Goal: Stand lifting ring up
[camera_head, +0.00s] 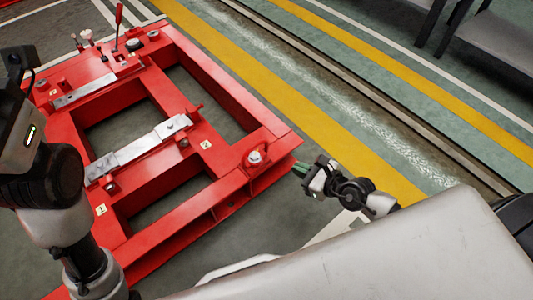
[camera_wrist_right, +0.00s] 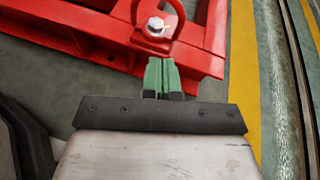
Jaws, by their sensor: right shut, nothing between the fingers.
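A red lifting ring (camera_wrist_right: 179,17) with a silver bolt in its middle sits on the near right corner of the red frame in the right wrist view. It also shows at that corner in the head view (camera_head: 254,158). Whether the ring lies flat or is tilted, I cannot tell. My right gripper (camera_head: 300,170) has green fingers, which are shut and empty. In the right wrist view the fingertips (camera_wrist_right: 160,62) point at the ring, just in front of it; contact cannot be made out. My left arm shows at the left, but its fingers are not visible.
The red base frame (camera_head: 150,238) has open bays, silver plates (camera_head: 137,150) and a red-handled lever (camera_head: 117,25) at the far end. Yellow-striped floor (camera_head: 300,118) to its right is clear. Grey benches (camera_head: 490,45) stand at the top right.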

